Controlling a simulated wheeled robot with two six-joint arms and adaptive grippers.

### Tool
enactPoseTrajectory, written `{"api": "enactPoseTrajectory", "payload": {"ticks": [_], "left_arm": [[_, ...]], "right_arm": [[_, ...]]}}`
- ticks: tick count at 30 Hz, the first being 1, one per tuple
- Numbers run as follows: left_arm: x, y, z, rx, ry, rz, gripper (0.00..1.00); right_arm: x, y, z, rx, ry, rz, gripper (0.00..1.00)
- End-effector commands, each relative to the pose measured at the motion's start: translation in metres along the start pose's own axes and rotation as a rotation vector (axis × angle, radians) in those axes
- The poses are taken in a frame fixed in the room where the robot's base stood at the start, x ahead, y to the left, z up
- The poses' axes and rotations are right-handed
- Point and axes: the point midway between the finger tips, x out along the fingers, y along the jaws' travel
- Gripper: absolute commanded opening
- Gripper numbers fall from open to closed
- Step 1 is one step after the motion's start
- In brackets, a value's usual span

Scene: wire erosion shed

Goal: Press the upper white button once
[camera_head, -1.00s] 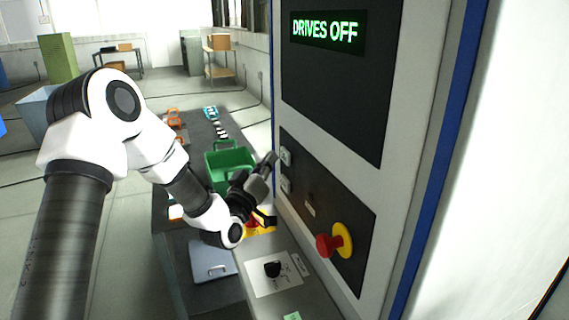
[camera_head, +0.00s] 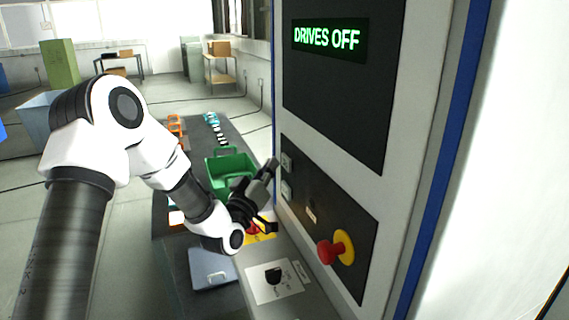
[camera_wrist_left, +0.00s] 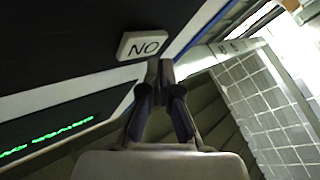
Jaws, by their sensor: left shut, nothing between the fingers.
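The upper white button (camera_head: 287,162) is on the dark lower panel of the tall cabinet. The lower white button (camera_head: 286,190) sits just below it. My left gripper (camera_head: 272,164) is shut and empty, its tips just left of the upper button in the head view. In the left wrist view, a white button (camera_wrist_left: 143,46) reading "NO" in that picture lies close by the shut fingertips (camera_wrist_left: 160,68). I cannot tell whether they touch it. The display (camera_head: 328,39) reads "DRIVES OFF" in green. My right gripper does not show.
A red mushroom button (camera_head: 328,252) on a yellow ring sticks out lower on the panel. A console with a black knob (camera_head: 273,276) juts out below. A green crate (camera_head: 226,163) and a grey-blue flat box (camera_head: 211,268) are on the dark table behind my left arm.

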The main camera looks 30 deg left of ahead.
Motion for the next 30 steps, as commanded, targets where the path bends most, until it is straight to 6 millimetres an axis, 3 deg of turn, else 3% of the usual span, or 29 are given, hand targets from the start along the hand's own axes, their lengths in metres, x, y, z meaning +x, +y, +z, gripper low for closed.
{"api": "enactPoseTrajectory", "payload": {"ticks": [30], "left_arm": [[0.0061,0.0047,0.0044,0.000,0.000,0.000,0.00]], "right_arm": [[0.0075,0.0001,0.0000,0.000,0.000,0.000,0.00]]}}
